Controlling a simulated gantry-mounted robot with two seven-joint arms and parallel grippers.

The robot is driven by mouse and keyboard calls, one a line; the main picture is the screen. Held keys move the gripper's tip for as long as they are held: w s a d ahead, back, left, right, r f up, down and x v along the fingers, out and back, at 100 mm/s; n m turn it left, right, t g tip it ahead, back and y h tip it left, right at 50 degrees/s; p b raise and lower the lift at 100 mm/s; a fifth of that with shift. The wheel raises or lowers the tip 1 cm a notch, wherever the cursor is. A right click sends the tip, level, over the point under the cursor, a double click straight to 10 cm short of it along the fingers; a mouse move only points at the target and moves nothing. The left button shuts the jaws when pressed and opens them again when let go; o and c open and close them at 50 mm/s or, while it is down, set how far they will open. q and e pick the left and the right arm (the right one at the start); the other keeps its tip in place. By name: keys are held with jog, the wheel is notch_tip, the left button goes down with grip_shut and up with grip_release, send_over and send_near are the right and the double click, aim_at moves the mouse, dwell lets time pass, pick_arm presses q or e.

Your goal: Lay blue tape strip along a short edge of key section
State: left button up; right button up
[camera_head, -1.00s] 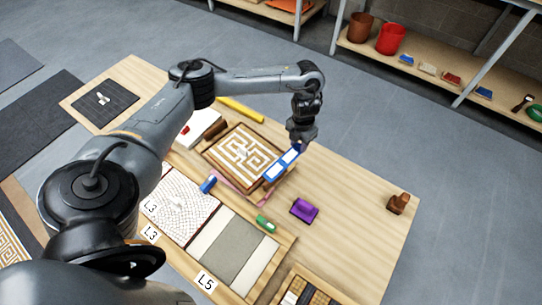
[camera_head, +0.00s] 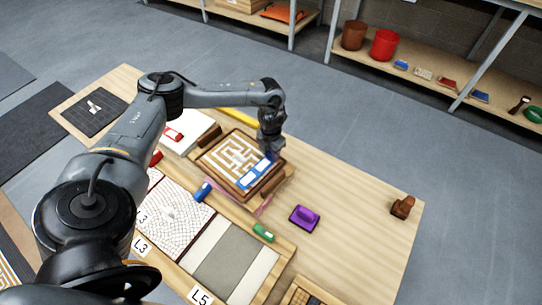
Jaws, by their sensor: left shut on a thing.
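The key section is the brown panel (camera_head: 222,157) with a cream maze-like key pattern, lying on a wooden board on the table. My left gripper (camera_head: 270,152) is over the panel's right end, shut on the blue tape strip (camera_head: 256,173). The strip is blue with pale windows and lies along or just above the panel's right short edge; I cannot tell whether it touches. The gripper's fingertips are partly hidden. My right gripper is not in view.
A purple-handled float (camera_head: 304,218) and a brown wooden block (camera_head: 402,206) stand on the table to the right. A blue roll (camera_head: 202,192) and a green item (camera_head: 263,232) lie near the front panels. The table right of the panel is mostly clear.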

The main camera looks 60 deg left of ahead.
pick_arm(q)
jog(key=shift+f, duration=0.45)
jog(key=o, duration=1)
jog(key=shift+f, duration=0.1)
